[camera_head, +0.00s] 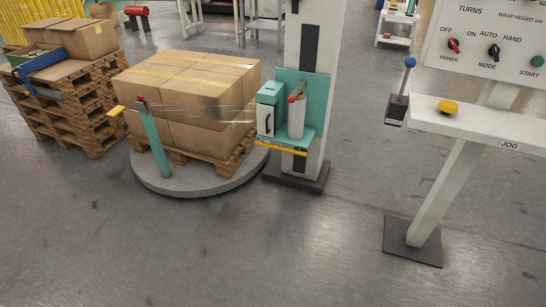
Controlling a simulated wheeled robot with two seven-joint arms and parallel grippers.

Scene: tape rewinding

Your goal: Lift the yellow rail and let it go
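The yellow rail (281,149) is a thin horizontal bar at the lower front of the teal carriage (306,135) on the grey mast (312,60). It tilts slightly down to the right. Above it, the carriage carries a white film roll (297,117) and a teal-and-white box (267,112). Clear film stretches left from there across the stacked cartons (190,85) to a teal post (154,142) with a red top. Neither of my grippers shows in the head view.
The pallet load stands on a round grey turntable (195,185). Another loaded pallet stack (75,110) is at the left. A control panel (485,40), a lever with a blue knob (405,85) and a yellow button (448,107) are at the right. The foreground floor is clear.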

